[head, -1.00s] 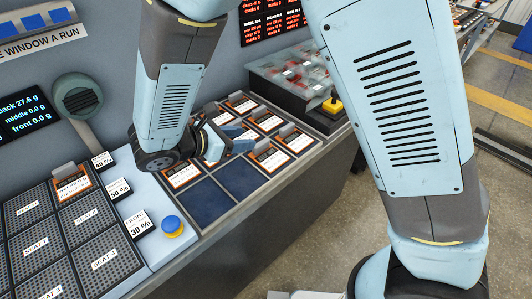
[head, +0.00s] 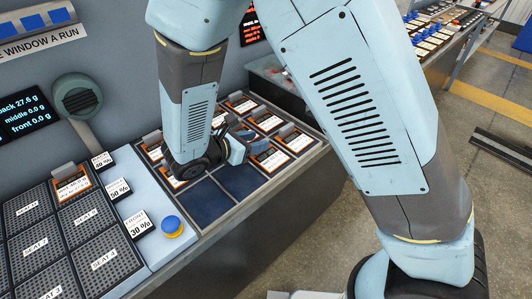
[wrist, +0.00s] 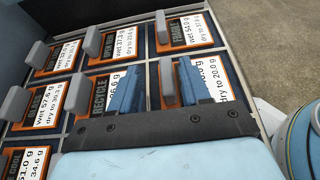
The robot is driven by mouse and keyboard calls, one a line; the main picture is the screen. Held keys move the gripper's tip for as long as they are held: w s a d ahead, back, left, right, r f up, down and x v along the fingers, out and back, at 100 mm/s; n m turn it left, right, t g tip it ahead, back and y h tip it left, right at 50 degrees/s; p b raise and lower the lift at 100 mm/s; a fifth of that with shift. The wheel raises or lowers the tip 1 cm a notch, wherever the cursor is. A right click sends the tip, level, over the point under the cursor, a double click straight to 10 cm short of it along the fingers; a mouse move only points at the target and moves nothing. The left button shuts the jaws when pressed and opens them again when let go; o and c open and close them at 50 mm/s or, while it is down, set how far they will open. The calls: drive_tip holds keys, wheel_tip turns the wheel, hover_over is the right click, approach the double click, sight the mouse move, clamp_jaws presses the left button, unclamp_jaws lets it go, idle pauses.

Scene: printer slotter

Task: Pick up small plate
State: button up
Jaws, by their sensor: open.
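Several small plates with orange edges, printed white labels and grey upright tabs sit in the slots of a rack. One plate (wrist: 212,90) lies under my gripper (wrist: 156,66) in the wrist view; its label shows "dry to 20.0 g" and the rest is hidden by a finger. My gripper is open, its blue fingers on either side of that plate's grey tab (wrist: 167,82), nearer the right finger. I cannot tell how far the fingers are above the plate. In the head view my gripper (head: 240,148) is over the rack's right part.
Other plates, such as "FRAGILE" (wrist: 185,31) and "RECYCLE" (wrist: 99,92), surround my gripper closely. A blue button (head: 173,226) and a grid of grey seats (head: 85,233) lie to the left.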

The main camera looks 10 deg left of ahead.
sight(269, 153)
drive_tip(key=x, duration=0.5)
drive_tip(key=shift+s+d+f, duration=0.1)
drive_tip(key=shift+s+d, duration=0.15)
clamp_jaws()
